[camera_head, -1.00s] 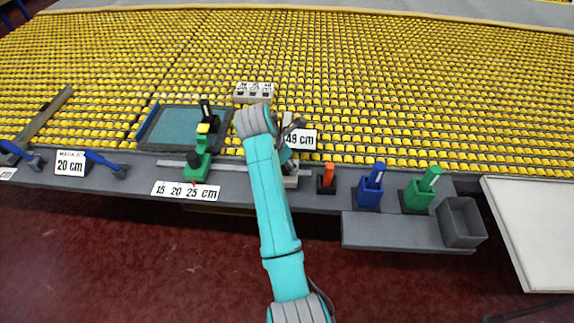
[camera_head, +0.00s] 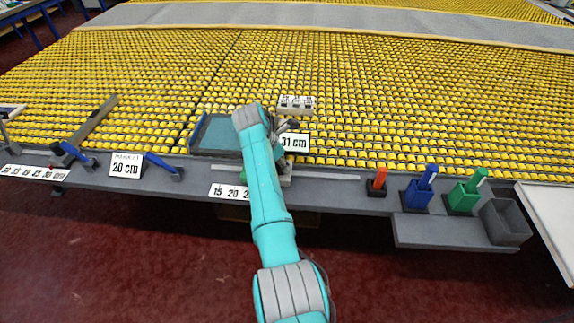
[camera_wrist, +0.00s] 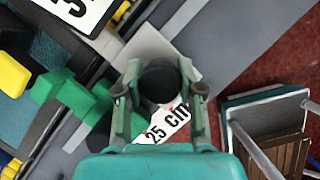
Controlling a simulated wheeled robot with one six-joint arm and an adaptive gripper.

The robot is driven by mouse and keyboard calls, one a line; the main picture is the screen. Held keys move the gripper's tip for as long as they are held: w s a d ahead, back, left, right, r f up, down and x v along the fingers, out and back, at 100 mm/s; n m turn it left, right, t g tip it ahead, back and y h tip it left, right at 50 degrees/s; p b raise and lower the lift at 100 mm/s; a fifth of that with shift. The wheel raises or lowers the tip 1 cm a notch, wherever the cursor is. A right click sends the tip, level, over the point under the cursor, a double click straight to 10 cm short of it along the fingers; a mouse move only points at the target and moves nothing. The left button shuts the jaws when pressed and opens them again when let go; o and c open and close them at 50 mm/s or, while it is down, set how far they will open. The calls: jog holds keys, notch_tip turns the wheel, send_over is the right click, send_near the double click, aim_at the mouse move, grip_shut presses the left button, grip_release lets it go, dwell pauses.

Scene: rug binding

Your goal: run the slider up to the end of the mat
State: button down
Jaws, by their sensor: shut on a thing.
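The slider (camera_head: 286,180) is a pale grey block on the bench's front rail; its sign (camera_head: 294,143) reads 31 cm. My gripper (camera_wrist: 160,92) is shut on the slider's dark round knob (camera_wrist: 158,76), one finger on each side. The teal mat (camera_head: 226,133) lies in a dark frame left of the slider, partly behind my arm. In the wrist view, a green tool (camera_wrist: 72,97) with a yellow part stands close to the slider's left. Whether slider and mat touch is hidden.
The rail (camera_head: 325,177) runs clear on the right to an orange-topped holder (camera_head: 377,182). Blue (camera_head: 418,192) and green (camera_head: 465,194) holders and a grey bin (camera_head: 505,222) stand further right. Yellow rollers fill the table behind.

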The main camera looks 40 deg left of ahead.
jog(key=shift+s+a, duration=0.3)
jog(key=shift+a, duration=0.2)
jog(key=c, duration=0.7)
grip_release()
jog(key=v, duration=1.2)
jog(key=shift+s+f, duration=0.1)
